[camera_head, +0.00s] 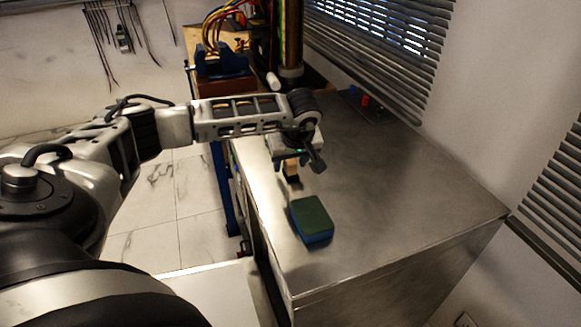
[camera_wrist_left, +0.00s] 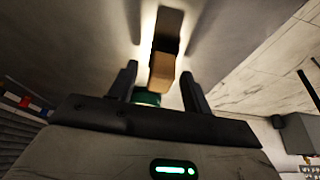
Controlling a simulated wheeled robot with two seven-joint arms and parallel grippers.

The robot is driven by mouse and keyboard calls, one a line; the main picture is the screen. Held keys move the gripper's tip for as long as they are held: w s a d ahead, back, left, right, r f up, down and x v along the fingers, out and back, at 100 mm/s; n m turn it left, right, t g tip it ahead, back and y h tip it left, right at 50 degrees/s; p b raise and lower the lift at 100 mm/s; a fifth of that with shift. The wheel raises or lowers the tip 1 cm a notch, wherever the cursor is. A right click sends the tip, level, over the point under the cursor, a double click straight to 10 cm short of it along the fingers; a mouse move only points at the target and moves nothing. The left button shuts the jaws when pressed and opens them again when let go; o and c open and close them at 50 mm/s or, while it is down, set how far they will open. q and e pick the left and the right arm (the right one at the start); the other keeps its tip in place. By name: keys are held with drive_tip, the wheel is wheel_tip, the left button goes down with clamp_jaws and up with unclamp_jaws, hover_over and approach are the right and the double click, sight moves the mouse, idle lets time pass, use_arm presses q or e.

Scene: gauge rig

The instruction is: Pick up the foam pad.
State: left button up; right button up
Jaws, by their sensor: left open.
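The foam pad (camera_head: 312,217), a block with a green top and blue sides, lies flat on the metal bench top (camera_head: 400,215) near its left edge. In the left wrist view a bit of green (camera_wrist_left: 147,97) shows behind the gripper, likely the pad, mostly hidden. My left gripper (camera_head: 302,158) is open above the bench, farther back than the pad and apart from it. In the left wrist view its two fingers (camera_wrist_left: 158,74) stand apart, with a tan block between or beyond them; I cannot tell the depth. My right gripper is not in view.
The small tan block (camera_head: 291,167) with a dark lower part stands below my left gripper, behind the pad. A blue vise-like device (camera_head: 221,60) with wires stands at the back. Red and blue small items (camera_head: 365,101) lie near the blinds. The bench's right side is clear.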

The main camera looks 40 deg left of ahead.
use_arm(q)
drive_tip(key=c, duration=1.1)
drive_tip(key=shift+o, duration=0.2)
drive_tip(key=shift+r, duration=0.65)
drive_tip(key=s+d+r+b, duration=0.2)
drive_tip(key=s+d+r, duration=0.5)
drive_tip(key=s+r, duration=0.4)
drive_tip(key=shift+s+d+r+b, duration=0.3)
drive_tip(key=shift+s+d+b, duration=0.05)
drive_tip(key=shift+s+b, duration=0.05)
drive_tip(key=shift+o, duration=1.2)
drive_tip(key=shift+c, duration=0.7)
